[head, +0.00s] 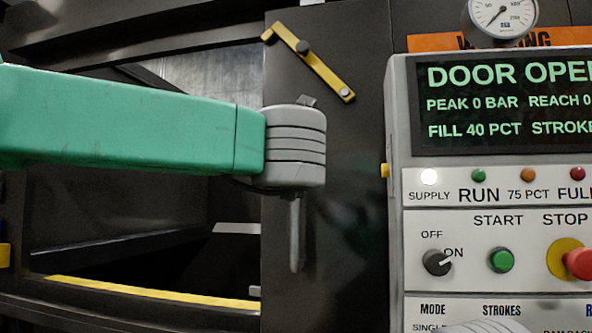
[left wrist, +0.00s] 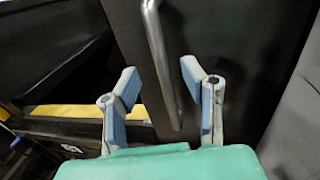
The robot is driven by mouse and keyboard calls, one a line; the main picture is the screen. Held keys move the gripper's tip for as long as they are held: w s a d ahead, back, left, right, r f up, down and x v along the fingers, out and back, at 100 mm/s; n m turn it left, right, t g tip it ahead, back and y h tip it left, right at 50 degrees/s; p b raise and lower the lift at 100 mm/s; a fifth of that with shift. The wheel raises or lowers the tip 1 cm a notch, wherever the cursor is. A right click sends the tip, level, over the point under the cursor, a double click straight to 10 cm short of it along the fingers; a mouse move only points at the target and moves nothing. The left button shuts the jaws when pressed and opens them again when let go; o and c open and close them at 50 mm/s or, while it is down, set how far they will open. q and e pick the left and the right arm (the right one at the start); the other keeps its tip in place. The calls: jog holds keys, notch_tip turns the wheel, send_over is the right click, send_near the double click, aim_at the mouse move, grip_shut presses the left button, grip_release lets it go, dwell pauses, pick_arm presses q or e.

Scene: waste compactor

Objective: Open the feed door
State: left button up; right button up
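The feed door (head: 345,220) is a dark panel in the middle of the head view, right of a dark opening. Its grey bar handle (head: 296,240) hangs below my green left arm, which hides the upper part. The handle also shows in the left wrist view (left wrist: 163,60). My left gripper (left wrist: 158,72) is open, its two blue-grey fingers on either side of the handle. Gaps show between fingers and bar. A yellow latch bar (head: 318,67) with a dark pivot lies slanted at the door's top.
The control panel (head: 396,240) stands right of the door; its screen (head: 505,105) reads "DOOR OPE…", cut off at the frame edge. A gauge (head: 503,18) sits above. The dark opening (head: 130,215) has a yellow-striped lower edge (head: 150,291).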

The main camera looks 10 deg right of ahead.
pick_arm(q)
jog(key=s, duration=0.4)
jog(key=shift+s+a, duration=0.15)
jog(key=shift+a, duration=0.05)
